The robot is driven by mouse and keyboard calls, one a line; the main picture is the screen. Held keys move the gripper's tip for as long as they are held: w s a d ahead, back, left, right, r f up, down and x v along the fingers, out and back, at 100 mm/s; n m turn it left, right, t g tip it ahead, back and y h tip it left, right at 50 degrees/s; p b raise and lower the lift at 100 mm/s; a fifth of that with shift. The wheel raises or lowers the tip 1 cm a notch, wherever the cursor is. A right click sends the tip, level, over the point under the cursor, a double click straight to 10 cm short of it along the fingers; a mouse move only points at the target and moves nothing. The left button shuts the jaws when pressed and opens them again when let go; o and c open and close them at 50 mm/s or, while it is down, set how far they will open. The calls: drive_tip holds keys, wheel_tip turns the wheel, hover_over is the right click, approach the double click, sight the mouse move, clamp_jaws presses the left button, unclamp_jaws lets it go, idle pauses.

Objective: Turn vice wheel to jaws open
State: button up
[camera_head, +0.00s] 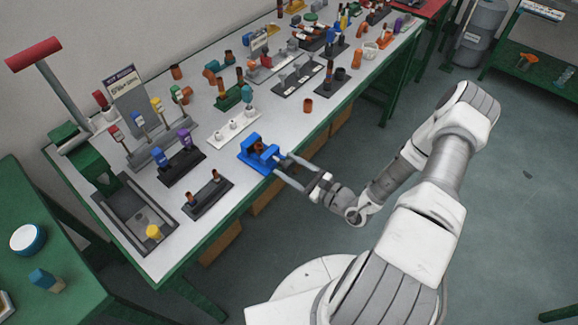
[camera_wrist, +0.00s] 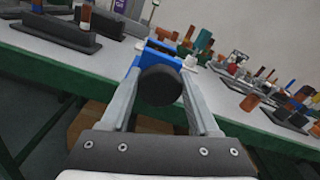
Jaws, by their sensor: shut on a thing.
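A blue vice (camera_head: 259,153) stands near the front edge of the grey-topped bench. In the wrist view its blue body (camera_wrist: 151,58) shows behind a dark round wheel (camera_wrist: 159,86). My gripper (camera_head: 284,168) reaches the vice from the right, at the bench edge. In the wrist view my gripper (camera_wrist: 158,84) has one finger on each side of the dark wheel and is shut on it. The fingers and wheel hide much of the vice, and I cannot tell how far apart the vice jaws are.
A dark holder (camera_head: 207,198) with two brown pegs lies left of the vice. A white strip holder (camera_head: 235,130) stands behind it. Several holders and fittings fill the bench further back.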

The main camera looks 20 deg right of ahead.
drive_tip(key=shift+n, duration=1.2)
drive_tip(key=o, duration=1.3)
drive_tip(key=shift+o, duration=0.2)
drive_tip(key=b+v, duration=0.1)
drive_tip(key=v, duration=1.6)
drive_tip(key=shift+s+d+b, duration=0.15)
drive_tip(key=shift+s+b, duration=0.05)
drive_tip(key=shift+b, duration=0.1)
